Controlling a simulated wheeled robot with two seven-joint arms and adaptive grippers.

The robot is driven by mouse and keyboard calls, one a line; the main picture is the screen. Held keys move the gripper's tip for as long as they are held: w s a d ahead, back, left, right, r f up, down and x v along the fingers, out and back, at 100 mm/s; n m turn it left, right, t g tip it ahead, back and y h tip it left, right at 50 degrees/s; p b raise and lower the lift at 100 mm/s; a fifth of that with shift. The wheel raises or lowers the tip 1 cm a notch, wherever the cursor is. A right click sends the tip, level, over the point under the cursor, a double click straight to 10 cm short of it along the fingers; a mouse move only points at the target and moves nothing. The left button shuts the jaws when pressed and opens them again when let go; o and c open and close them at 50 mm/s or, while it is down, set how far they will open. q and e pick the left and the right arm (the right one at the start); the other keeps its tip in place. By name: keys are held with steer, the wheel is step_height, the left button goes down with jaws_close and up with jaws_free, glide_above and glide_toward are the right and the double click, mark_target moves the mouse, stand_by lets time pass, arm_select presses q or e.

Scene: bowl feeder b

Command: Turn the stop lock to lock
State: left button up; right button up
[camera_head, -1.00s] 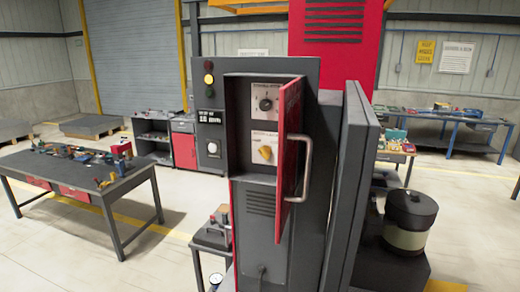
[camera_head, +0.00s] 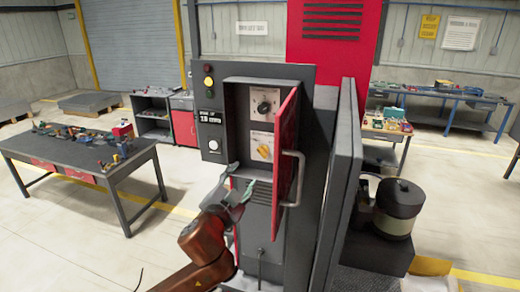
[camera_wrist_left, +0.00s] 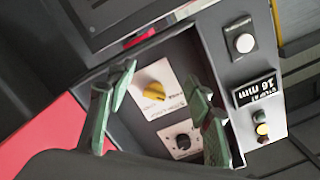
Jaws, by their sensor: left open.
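The yellow knob (camera_head: 264,151), which looks like the stop lock, sits on the lower white plate inside the open cabinet recess. In the left wrist view the yellow knob (camera_wrist_left: 153,92) shows between my fingers. A black dial (camera_head: 265,106) is on the plate above it, also seen in the left wrist view (camera_wrist_left: 183,142). Lettering on the plates is too small to read. My left gripper (camera_head: 241,182) is open and empty, below and left of the knob in the head view, apart from it. Its green fingers (camera_wrist_left: 160,78) spread either side of the knob. My right gripper is out of view.
The red cabinet door (camera_head: 286,140) with its grey handle (camera_head: 293,178) stands open at the recess's right side. A white button (camera_head: 213,145) and lamps (camera_head: 208,82) are on the panel left. A workbench (camera_head: 85,155) stands far left, a dark round canister (camera_head: 399,207) right.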

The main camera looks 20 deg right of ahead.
mark_target(260, 154)
arm_select(q)
steer(key=shift+m+h, duration=0.4)
steer(key=shift+m, duration=0.1)
steer(key=w+d+r+p, duration=0.1)
steer(key=d, duration=0.1)
steer(key=w+d+r+p, duration=0.1)
steer(key=d+r, duration=0.1)
steer(key=w+d+r, duration=0.1)
steer(key=shift+w+d+r+p, duration=0.1)
steer(key=shift+d+r+p, duration=0.05)
steer(key=shift+d+p, duration=0.25)
steer(key=shift+w+d, duration=0.35)
steer(key=shift+w, duration=0.15)
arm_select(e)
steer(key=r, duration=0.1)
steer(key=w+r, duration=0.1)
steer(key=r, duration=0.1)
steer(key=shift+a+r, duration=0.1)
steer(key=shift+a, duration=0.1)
arm_select(q)
steer(key=shift+c, duration=0.3)
steer(key=c, duration=1.1)
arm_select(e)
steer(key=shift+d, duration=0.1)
